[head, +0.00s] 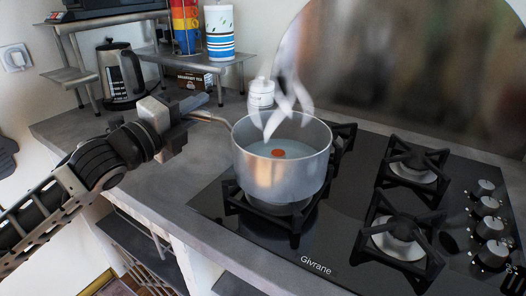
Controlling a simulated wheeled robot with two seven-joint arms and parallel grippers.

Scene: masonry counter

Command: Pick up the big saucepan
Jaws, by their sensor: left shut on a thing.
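The big saucepan (281,175) is a silver metal pan on the left front burner side of the black gas hob. It holds a pale liquid with a small orange-red piece in it, and white steam rises above it. Its handle (211,119) points left. My left gripper (190,117) is at the outer end of this handle and is shut on it. The pan looks level, and I cannot tell if its base touches the burner grate (292,211).
The black hob (338,228) has more burner grates (402,231) and a row of knobs at right. A white jar (261,93) stands behind the pan. A kettle (121,73) and a metal shelf (190,60) with cups are at back left. Counter left of the hob is clear.

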